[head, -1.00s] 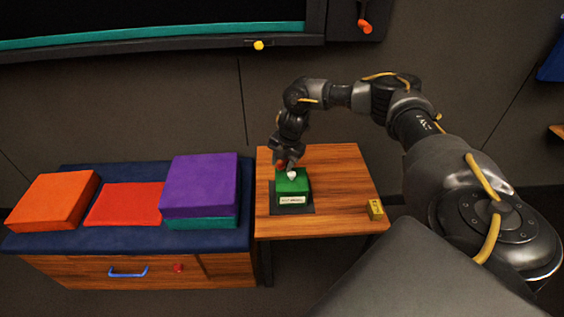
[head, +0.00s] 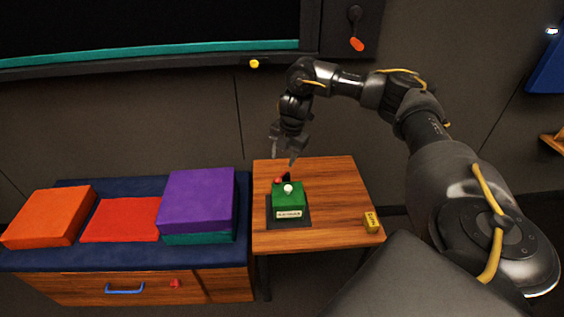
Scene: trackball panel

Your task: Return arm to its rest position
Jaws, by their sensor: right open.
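My right gripper (head: 286,155) is in the head view, pointing down above the back left of the small wooden table (head: 340,200). Its two fingers are apart with nothing between them. Below it, a green box (head: 287,199) with a white ball on top (head: 288,188) and a pale label on its front sits on a dark mat (head: 300,222). A small red part and a black part show at the box's back edge. The gripper is apart from the box. My left gripper is not in view.
A yellow block (head: 371,222) stands at the table's front right. To the left, a navy-topped bench (head: 120,256) carries orange (head: 45,217), red (head: 120,220) and purple (head: 197,198) blocks. A dark wall panel (head: 150,30) hangs behind. The table's right half is mostly clear.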

